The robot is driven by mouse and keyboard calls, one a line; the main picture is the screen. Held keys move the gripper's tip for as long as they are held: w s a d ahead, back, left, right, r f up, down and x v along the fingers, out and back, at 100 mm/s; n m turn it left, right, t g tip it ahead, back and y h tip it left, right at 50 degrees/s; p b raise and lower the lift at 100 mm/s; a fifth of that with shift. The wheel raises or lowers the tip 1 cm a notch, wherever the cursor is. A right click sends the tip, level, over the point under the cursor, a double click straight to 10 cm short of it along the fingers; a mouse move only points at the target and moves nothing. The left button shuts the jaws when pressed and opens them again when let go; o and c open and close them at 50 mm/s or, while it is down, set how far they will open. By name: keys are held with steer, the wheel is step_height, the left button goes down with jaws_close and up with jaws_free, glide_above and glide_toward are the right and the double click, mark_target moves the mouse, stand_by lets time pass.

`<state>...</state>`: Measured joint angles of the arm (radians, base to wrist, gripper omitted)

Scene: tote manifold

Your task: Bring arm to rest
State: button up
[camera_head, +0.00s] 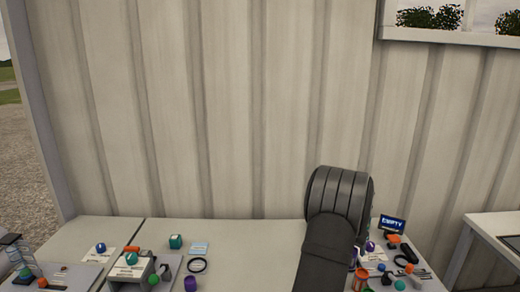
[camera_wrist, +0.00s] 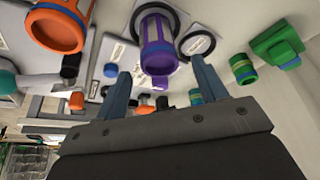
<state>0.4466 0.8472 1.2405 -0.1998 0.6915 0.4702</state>
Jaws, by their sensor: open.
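My gripper (camera_wrist: 162,80) shows in the wrist view with its two blue-grey fingers spread wide apart. A purple cylindrical part (camera_wrist: 158,48) appears beyond the gap between the fingertips, and I see no finger closed on it. In the head view my dark arm rises over the right part of the workbench (camera_head: 250,250). The arm hides my gripper there.
Small parts crowd the bench right of my arm, by an "EMPTY" sign (camera_head: 392,224). The bench middle is clear. A corrugated wall (camera_head: 220,120) stands behind.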

steer(key=x, duration=0.4)
steer(key=shift+w+f, duration=0.1)
steer(key=shift+f, duration=0.3)
step_height(320, 180, up, 8)
steer(key=shift+d+r, duration=0.1)
steer(key=shift+r, duration=0.15)
steer(key=s+a+n+y, duration=0.1)
steer(key=a+n, duration=0.2)
steer(key=a, duration=0.5)
steer(key=s+a+r+n+y, duration=0.1)
steer(key=s+a+n, duration=0.1)
steer(key=a, duration=0.6)
steer(key=s+a+r+n+t+y, duration=0.1)
steer(key=s+a+n, duration=0.1)
steer(key=a+n, duration=0.3)
steer(key=shift+a+y, duration=0.3)
steer(key=shift+a, duration=1.7)
steer(key=shift+o, duration=0.4)
steer(key=shift+s, duration=0.15)
